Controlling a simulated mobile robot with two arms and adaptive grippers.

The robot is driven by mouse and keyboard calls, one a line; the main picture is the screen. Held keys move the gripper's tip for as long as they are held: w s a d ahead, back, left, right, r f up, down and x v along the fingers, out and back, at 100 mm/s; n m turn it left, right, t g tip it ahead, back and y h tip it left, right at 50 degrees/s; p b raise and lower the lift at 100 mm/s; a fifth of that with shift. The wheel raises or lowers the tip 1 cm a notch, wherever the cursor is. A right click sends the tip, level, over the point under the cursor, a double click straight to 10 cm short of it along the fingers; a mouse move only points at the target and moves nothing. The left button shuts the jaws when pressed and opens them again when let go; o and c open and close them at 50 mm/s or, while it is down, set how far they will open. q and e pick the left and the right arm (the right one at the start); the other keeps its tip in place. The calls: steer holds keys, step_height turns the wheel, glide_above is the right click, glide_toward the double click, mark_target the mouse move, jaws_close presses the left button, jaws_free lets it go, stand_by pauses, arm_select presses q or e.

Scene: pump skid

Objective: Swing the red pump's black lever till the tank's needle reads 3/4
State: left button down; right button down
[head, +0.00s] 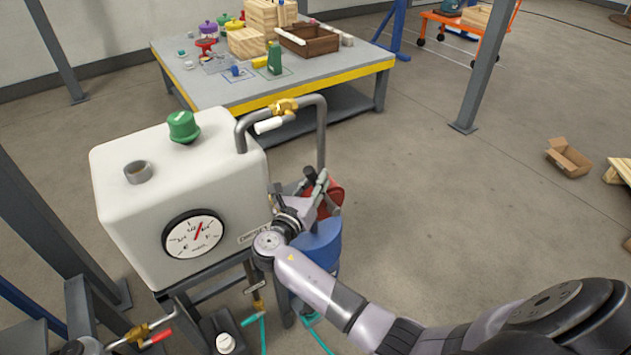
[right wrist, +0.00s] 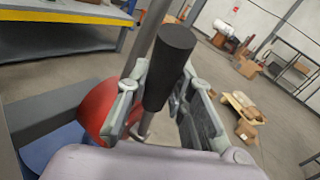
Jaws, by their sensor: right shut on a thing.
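The red pump (head: 336,194) sits on a blue drum (head: 322,248), partly hidden behind my right gripper (head: 318,186). The pump's black lever grip (right wrist: 170,66) stands between the two fingers of the right gripper in the right wrist view, slightly tilted. The gripper is shut on it, and the grip's top sticks out above the fingers. The white tank (head: 125,215) stands left of the pump. Its round gauge (head: 180,240) has a red needle pointing up and a little right, near the middle of the scale; the small marks are hard to read. My left gripper is not in view.
A bent grey pipe (head: 321,130) with a brass valve (head: 284,107) rises between tank and pump. A green cap (head: 184,127) is on the tank. A workbench (head: 335,80) with a yellow edge stands behind. The floor to the right is mostly open.

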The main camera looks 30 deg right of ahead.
steer(key=shift+d+r+p, duration=0.15)
steer(key=shift+r+p, duration=0.05)
steer(key=shift+p, duration=0.3)
steer(key=w+d+m+g+y+p, duration=0.1)
steer(key=d+m+g+y+p, duration=0.2)
steer(key=d+y+p, duration=0.4)
steer(key=shift+d+f+m+y+p, duration=0.15)
steer(key=shift+d+m+y+p, duration=0.2)
steer(key=shift+d+p, duration=4.55)
steer(key=a+p, duration=0.3)
steer(key=a, duration=0.1)
steer(key=shift+p, duration=0.4)
steer(key=c, duration=1.4)
jaws_free()
